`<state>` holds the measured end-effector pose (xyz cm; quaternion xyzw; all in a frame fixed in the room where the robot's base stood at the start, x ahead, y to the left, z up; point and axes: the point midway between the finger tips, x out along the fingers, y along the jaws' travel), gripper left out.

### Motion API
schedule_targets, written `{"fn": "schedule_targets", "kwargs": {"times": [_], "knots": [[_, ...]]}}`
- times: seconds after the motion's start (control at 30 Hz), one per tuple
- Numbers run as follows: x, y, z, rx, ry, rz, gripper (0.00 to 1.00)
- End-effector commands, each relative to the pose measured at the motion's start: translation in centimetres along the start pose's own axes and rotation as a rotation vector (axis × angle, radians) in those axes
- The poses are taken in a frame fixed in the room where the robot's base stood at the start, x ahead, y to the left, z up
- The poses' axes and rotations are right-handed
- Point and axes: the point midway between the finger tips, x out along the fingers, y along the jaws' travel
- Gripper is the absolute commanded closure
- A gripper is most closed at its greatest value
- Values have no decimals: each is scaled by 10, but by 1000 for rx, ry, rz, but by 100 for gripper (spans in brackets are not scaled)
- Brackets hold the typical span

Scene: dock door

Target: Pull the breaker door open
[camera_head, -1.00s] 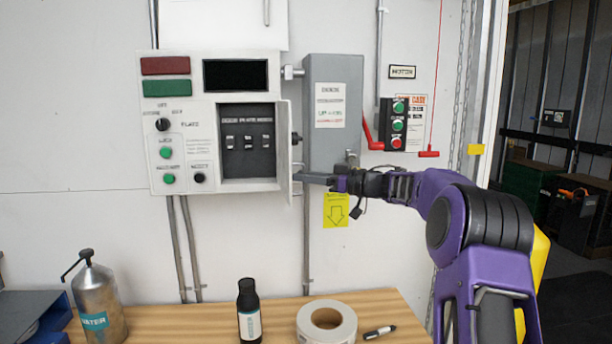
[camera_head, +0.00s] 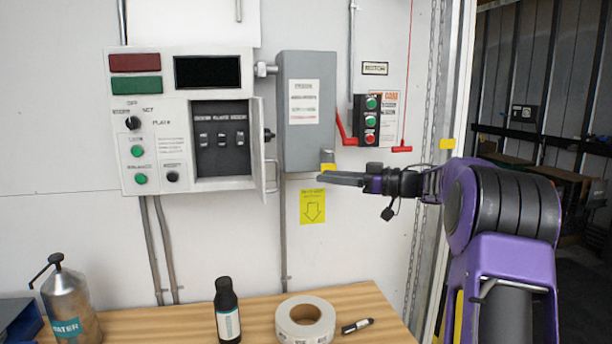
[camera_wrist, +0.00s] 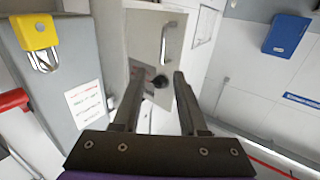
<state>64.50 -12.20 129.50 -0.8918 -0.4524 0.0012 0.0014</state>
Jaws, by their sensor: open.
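The breaker door (camera_head: 264,140) stands swung out from the right side of the breaker recess, seen nearly edge-on in the head view. The breakers (camera_head: 220,138) show behind it. A slim bar handle (camera_head: 272,176) is on the door's lower part. In the wrist view the door (camera_wrist: 146,32) is a pale panel beyond my fingers, with its handle (camera_wrist: 168,42) near one edge. My gripper (camera_head: 320,179) is open and empty, to the right of the door and apart from it. Both spread fingers show in the wrist view (camera_wrist: 157,82).
A grey switch box (camera_head: 306,140) with a yellow padlock (camera_wrist: 38,34) is close beside my gripper. Its red lever (camera_head: 345,132) sticks out on the right. Below, a wooden bench (camera_head: 265,312) holds a bottle (camera_head: 228,310), a tape roll (camera_head: 305,320) and a marker.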

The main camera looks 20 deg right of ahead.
Motion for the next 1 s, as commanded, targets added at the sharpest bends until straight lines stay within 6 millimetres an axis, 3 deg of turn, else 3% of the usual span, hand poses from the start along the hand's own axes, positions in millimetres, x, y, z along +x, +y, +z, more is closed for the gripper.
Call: {"fn": "schedule_targets", "kwargs": {"times": [0.13, 0.33, 0.83, 1.0], "knots": [[-25, 1, 0, 0, -1, 3, 58], [-38, 0, 0, 1, 0, 0, 58], [-38, 0, 1, 2, 1, 2, 58], [-24, 8, 5, 48, 41, 79, 58]]}}
